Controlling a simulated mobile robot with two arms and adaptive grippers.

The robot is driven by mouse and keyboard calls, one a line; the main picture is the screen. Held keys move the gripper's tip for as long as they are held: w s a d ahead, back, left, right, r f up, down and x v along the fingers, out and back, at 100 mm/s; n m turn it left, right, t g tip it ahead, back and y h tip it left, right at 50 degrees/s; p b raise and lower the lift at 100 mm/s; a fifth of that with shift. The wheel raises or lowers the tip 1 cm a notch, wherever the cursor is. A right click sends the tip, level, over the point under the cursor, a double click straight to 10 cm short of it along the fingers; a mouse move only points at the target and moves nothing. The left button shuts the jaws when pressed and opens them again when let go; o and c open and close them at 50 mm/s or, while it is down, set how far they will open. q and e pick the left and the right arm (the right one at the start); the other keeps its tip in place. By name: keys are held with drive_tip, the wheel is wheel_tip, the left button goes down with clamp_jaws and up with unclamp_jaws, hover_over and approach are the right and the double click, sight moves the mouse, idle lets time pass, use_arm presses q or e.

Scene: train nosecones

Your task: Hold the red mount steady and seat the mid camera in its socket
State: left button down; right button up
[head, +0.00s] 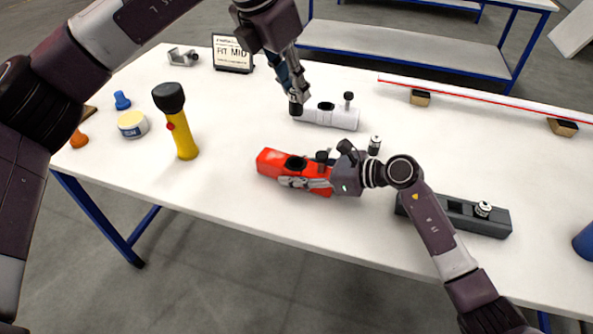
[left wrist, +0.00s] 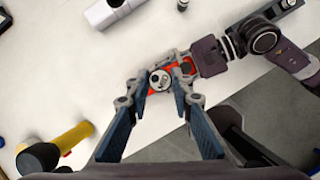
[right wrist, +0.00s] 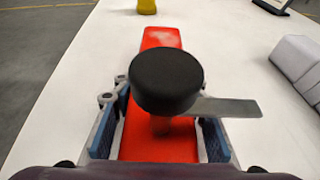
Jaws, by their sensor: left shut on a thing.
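The red mount (head: 267,162) lies on the table with a dark round socket in its top; it also shows in the right wrist view (right wrist: 160,38). My left gripper (head: 296,98) is shut on a small black-and-silver camera (left wrist: 160,79). In the left wrist view this camera overlaps the red mount; in the head view it is raised, apart from the socket. My right gripper (head: 312,182) has its fingers close along both sides of the red mount; whether they press on it is unclear. A black knob (right wrist: 166,80) on the mount hides the socket in the right wrist view.
A white mount (head: 340,117) lies behind. Another small camera (head: 375,145) stands right of the red mount; a dark grey mount (head: 470,222) holds one too. A yellow torch (head: 181,135) stands at left. A sign (head: 232,53) reads "FIT MID".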

drive_tip(key=c, duration=0.6)
use_arm(q)
hover_over(301, 165)
drive_tip(key=s+a, duration=0.2)
drive_tip(key=shift+n, duration=0.4)
drive_tip(key=f, duration=1.7)
drive_tip(key=shift+w+d, duration=0.2)
drive_tip(key=shift+f, duration=0.1)
drive_tip(key=c, duration=2.2)
unclamp_jaws()
drive_tip(key=shift+f, duration=0.15)
drive_tip(key=o, duration=0.5)
drive_tip(key=v, duration=1.2)
drive_tip(key=shift+s, duration=0.2)
